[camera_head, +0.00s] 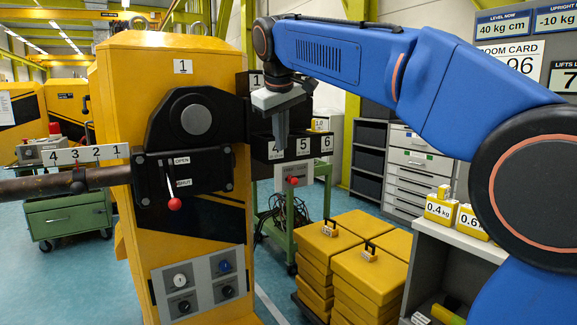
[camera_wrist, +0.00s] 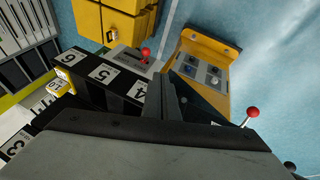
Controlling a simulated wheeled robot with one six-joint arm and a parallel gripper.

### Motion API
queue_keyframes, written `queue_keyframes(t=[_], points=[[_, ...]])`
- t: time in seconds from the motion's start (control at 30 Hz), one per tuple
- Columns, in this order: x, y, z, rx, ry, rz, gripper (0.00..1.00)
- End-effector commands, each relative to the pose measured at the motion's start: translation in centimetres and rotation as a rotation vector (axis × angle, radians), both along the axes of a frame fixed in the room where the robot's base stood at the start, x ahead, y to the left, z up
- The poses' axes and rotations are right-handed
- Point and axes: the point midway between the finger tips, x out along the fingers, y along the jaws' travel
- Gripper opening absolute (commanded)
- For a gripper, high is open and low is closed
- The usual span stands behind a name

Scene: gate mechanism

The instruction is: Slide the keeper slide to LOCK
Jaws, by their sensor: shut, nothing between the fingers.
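I cannot make out a keeper slide or a LOCK label in either view. The yellow gate cabinet (camera_head: 165,75) stands at the left, with a black latch housing (camera_head: 205,170) on its front. A lever with a red ball (camera_head: 174,203) hangs from the housing beside labels that read OPEN and, less clearly, SHUT. The red ball also shows in the wrist view (camera_wrist: 253,112). My gripper (camera_head: 281,147) is shut and empty, pointing down right of the cabinet, in front of the black numbered boxes. Its fingers also show in the wrist view (camera_wrist: 170,98), apart from the lever.
Black boxes (camera_head: 262,150) marked 4, 5 and 6 sit close behind my gripper. A control panel (camera_head: 200,283) with several knobs is low on the cabinet. A brown bar (camera_head: 107,177) extends left from it. Stacked yellow blocks (camera_head: 375,270) stand on the floor at right.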

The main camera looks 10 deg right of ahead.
Motion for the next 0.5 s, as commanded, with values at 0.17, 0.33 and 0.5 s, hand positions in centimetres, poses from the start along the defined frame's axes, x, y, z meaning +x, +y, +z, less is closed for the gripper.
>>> queue_keyframes(t=[0.17,0.33,0.5], points=[[0.7,-0.2,-1.6,-0.001,0.003,-0.001,0.0],[2.0,-0.6,-4.2,-0.001,0.004,-0.001,0.0],[3.3,-0.9,-6.8,0.0,0.003,-0.001,0.0]])
